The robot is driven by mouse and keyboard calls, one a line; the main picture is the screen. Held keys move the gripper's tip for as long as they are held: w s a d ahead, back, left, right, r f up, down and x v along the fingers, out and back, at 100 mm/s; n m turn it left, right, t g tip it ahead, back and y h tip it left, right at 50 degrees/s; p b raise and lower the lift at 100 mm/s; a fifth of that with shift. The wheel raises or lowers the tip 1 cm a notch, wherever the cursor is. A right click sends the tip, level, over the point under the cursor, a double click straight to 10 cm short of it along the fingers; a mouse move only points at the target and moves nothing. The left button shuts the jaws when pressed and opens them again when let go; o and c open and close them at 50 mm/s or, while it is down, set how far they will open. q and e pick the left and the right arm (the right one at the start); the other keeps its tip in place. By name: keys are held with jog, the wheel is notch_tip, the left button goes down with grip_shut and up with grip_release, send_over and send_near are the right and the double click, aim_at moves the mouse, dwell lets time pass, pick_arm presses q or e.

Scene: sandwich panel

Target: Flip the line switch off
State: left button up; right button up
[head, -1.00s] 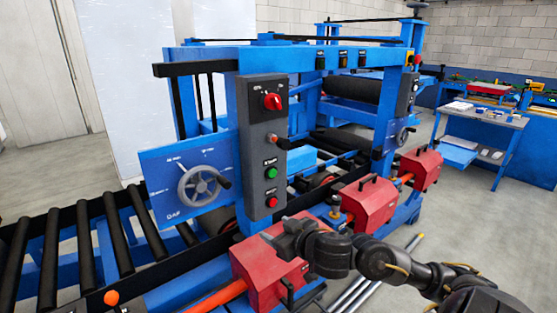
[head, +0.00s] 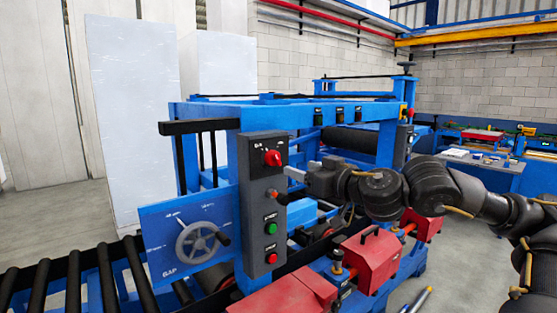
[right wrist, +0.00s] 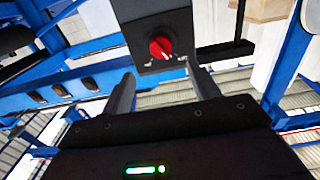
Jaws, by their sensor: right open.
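The line switch is a red rotary knob (head: 272,158) at the top of a grey control box (head: 262,205) on the blue machine frame. In the right wrist view the knob (right wrist: 160,47) shows near the top centre, with a pale pointer mark across it. My right gripper (head: 298,169) is just right of the control box, level with the knob. Its two fingers (right wrist: 163,84) are apart and empty, pointing at the box on either side of the knob's line. I cannot tell whether a fingertip touches the box. My left gripper is not in view.
A green button (head: 271,228) and a red button (head: 271,258) sit lower on the box. A handwheel (head: 198,243) is on the panel to its left. Red housings (head: 370,258) lie below my right arm. A blue crossbar (head: 290,113) runs above.

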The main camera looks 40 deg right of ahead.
aim_at(278, 161)
jog(key=w+p, duration=0.4)
jog(key=w, duration=0.5)
jog(key=shift+w, duration=0.15)
jog(key=shift+w+d, duration=0.1)
jog(key=shift+w, duration=0.35)
jog(key=c, duration=1)
jog(key=shift+o, duration=0.2)
jog(key=shift+n, duration=1.6)
